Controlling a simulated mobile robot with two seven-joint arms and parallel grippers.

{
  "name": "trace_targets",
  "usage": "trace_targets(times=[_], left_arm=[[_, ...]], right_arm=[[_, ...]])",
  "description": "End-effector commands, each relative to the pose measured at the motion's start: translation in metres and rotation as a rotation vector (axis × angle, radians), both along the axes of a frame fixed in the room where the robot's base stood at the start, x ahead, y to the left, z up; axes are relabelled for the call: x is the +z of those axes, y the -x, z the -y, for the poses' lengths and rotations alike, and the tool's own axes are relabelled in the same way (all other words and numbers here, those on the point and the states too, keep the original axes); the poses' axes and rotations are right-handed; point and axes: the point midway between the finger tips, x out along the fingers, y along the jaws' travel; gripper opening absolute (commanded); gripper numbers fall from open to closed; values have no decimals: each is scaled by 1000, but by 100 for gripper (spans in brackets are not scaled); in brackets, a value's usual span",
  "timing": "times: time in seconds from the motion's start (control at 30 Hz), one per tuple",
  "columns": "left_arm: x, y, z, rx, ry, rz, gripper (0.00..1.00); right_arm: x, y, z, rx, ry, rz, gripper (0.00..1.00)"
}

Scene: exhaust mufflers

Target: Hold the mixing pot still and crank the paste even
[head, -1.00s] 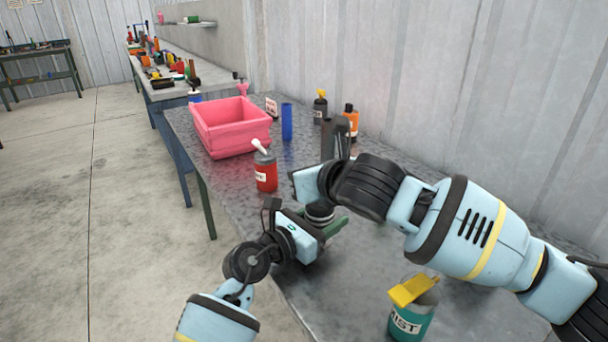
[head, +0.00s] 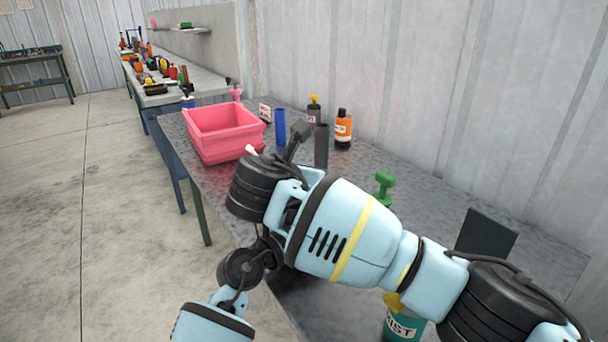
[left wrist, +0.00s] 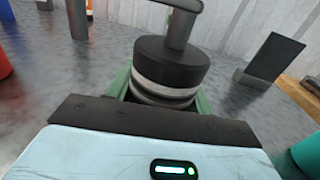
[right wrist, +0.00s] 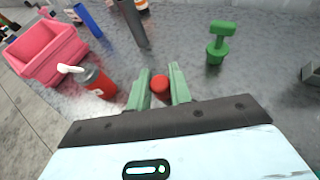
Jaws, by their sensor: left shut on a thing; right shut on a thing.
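The mixing pot (left wrist: 168,72), with a black lid and pale band, stands between the green fingers of my left gripper (left wrist: 163,94) in the left wrist view. My left gripper is shut on its body. A grey crank post (left wrist: 181,27) rises from the lid and its arm bends out of the top of that view. In the right wrist view, my right gripper (right wrist: 160,76) is shut on a red knob (right wrist: 160,84), which looks like the crank's handle. The paste cannot be seen. In the head view, my right arm hides the pot and both gripper tips.
A pink bin (head: 222,133), blue cylinder (head: 280,127), dark tube (head: 321,147) and orange bottle (head: 343,128) stand toward the back. A red bottle (right wrist: 98,82) stands left of my right gripper. A green T-shaped object (head: 384,187) and dark panel (head: 486,236) are to the right.

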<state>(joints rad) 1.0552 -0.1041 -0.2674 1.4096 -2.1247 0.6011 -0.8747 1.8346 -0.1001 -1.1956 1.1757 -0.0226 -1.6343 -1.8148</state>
Motion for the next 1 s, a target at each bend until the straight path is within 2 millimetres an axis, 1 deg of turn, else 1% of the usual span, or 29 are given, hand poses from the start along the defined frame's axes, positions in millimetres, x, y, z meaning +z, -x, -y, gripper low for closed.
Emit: trace_targets(times=[0.2,0.4,0.6,1.0], left_arm=[[0,0,0,-1,0,0,26],[0,0,0,-1,-1,1,26],[0,0,0,-1,-1,1,26],[0,0,0,-1,-1,-1,26]], right_arm=[[0,-2,4,-144,1,-2,0],[0,-3,7,-228,0,0,0],[0,-3,9,-272,1,0,0],[-1,-3,10,-284,2,0,0]])
